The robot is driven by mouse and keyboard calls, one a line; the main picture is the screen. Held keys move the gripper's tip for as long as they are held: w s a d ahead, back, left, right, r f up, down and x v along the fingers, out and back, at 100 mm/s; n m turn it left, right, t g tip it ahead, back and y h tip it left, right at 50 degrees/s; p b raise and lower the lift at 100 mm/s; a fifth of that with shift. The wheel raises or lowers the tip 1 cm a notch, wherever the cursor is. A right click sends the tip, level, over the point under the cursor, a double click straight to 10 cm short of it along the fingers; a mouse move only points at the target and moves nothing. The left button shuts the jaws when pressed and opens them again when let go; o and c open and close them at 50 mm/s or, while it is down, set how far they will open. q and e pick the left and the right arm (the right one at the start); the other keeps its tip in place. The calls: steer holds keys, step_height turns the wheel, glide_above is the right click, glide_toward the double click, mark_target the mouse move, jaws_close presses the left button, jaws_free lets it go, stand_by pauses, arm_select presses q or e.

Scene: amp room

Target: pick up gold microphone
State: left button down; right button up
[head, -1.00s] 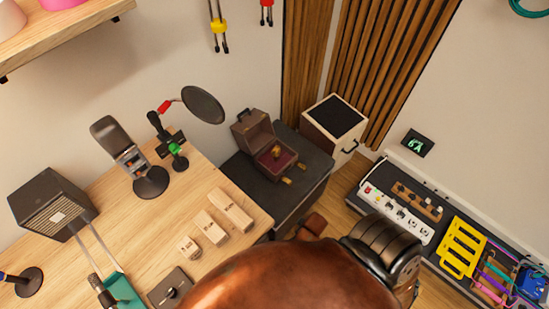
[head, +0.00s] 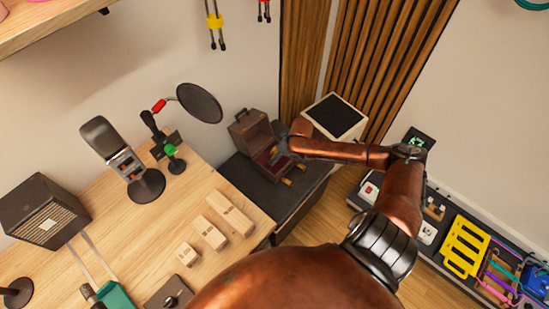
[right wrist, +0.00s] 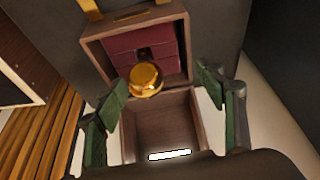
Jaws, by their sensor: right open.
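The gold microphone (right wrist: 145,80) shows in the right wrist view, standing over the dark red lining of a small wooden case. The case stands with its lid (head: 248,127) raised on a dark cabinet in the head view. My right gripper (head: 283,143) is over the case there and hides the microphone. In the right wrist view the green-padded fingers of my right gripper (right wrist: 163,88) are spread apart, one on each side of the microphone, with gaps between. My left gripper is not in view.
A cream box with a black top (head: 338,116) stands close behind my forearm. The wooden desk at left holds a grey microphone (head: 115,145), a pop filter (head: 200,103) and wooden blocks (head: 230,212).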

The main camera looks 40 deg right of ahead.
mark_target(275, 150)
step_height(275, 150, up, 2)
steer(key=w+d, duration=0.2)
steer(key=d, duration=0.1)
steer(key=shift+m, duration=0.3)
steer(key=b+x, duration=0.3)
steer(key=x, duration=0.4)
steer(key=shift+a+b, duration=0.15)
steer(key=shift+b, duration=0.2)
steer(key=shift+w+f, duration=0.15)
steer(key=shift+w, duration=0.05)
steer(key=shift+r, duration=0.2)
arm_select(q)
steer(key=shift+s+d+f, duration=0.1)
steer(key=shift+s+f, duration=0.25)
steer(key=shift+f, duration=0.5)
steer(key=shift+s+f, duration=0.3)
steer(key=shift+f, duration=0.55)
arm_select(e)
jaws_close()
